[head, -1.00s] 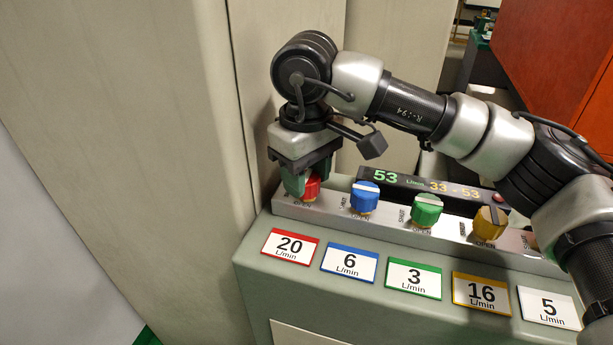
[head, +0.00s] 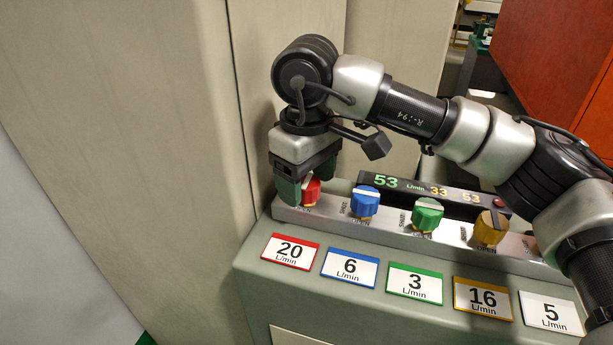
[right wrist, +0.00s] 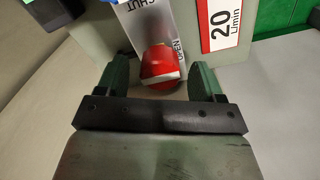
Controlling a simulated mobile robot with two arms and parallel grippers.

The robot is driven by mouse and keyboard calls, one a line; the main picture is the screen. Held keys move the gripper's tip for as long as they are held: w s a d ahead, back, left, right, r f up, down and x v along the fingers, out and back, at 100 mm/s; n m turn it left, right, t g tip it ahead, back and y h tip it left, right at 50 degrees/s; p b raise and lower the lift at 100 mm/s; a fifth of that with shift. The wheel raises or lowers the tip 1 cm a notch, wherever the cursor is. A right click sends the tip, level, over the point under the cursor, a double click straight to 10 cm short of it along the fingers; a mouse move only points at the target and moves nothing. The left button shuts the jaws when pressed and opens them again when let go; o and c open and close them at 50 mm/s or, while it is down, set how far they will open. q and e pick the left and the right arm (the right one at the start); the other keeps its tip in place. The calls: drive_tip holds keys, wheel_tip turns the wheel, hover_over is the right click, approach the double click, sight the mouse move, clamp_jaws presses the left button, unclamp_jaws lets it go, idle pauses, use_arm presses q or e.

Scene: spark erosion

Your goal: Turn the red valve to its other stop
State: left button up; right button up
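The red valve (head: 313,190) is a knob with a white pointer line, at the left end of the valve strip. It also shows in the right wrist view (right wrist: 160,64). My right gripper (head: 299,194) points down at it from above. In the right wrist view, the green fingers of this gripper (right wrist: 161,70) stand on either side of the knob with visible gaps, so it is open around or just behind the knob. The gripper hides part of the valve in the head view. My left gripper is out of view.
Blue (head: 365,202), green (head: 427,213) and yellow (head: 490,228) valves stand to the right on the same strip. A red-framed 20 L/min card (head: 290,251) lies in front. A tall pale panel (head: 180,130) stands close left.

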sight(307, 181)
wheel_tip(307, 181, up, 11)
drive_tip(key=shift+p, duration=0.3)
idle(0.5)
